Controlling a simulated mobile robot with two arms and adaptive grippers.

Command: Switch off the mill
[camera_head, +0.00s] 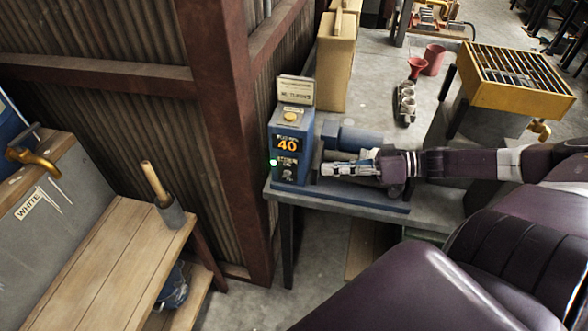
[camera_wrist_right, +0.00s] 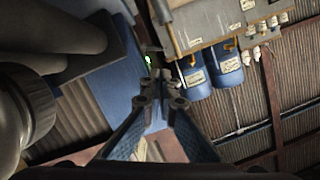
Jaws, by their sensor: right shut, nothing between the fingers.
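The mill is a blue control box (camera_head: 290,160) on the near left corner of a grey workbench. It has a yellow button on top, an orange "40" on its front and a lit green light (camera_head: 273,162) low on its left. A blue motor-like cylinder (camera_head: 355,138) lies beside it. My right gripper (camera_head: 328,169) points left, just right of the box's lower front, its fingers shut and empty. In the right wrist view the closed fingertips (camera_wrist_right: 162,85) are close to the green light (camera_wrist_right: 148,60) in the picture; I cannot tell whether they touch. My left gripper is not in view.
A small sign (camera_head: 295,90) stands above the box, against a rusty post (camera_head: 220,110).

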